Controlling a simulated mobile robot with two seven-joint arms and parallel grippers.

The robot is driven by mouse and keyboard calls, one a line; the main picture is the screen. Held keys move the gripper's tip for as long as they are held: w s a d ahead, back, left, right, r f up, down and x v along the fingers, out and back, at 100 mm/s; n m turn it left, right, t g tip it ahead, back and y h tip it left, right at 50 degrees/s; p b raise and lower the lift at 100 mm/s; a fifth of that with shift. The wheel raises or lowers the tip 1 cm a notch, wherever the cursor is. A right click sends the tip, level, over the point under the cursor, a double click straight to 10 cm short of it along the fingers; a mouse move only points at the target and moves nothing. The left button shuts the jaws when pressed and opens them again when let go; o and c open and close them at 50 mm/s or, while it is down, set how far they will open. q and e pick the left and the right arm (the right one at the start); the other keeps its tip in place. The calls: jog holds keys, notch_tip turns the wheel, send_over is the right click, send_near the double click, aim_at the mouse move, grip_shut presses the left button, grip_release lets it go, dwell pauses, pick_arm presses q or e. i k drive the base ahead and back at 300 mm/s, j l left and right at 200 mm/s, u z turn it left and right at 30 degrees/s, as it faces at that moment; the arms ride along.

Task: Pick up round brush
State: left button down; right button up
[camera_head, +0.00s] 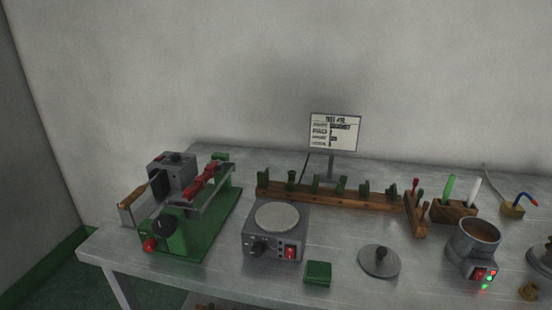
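I cannot single out a round brush with certainty. A wooden holder (453,210) on the right of the table carries a green stick (449,187) and a white stick (474,190), too small to identify. A small tan block (512,210) beside it carries a bent blue and orange piece (526,199). A short wooden rack (416,228) holds several thin red and brown handles. A brown wooden-handled thing (131,198) lies at the table's left end. Neither of my grippers is in view.
The metal table (200,284) holds a green machine (190,230), a grey hot plate unit (272,247), a green block (318,271), a round lid (379,263) and a heated pot (472,262). A long rack (330,195) and a sign (335,132) stand behind.

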aim_at(446, 194)
jog(key=z, duration=1.35)
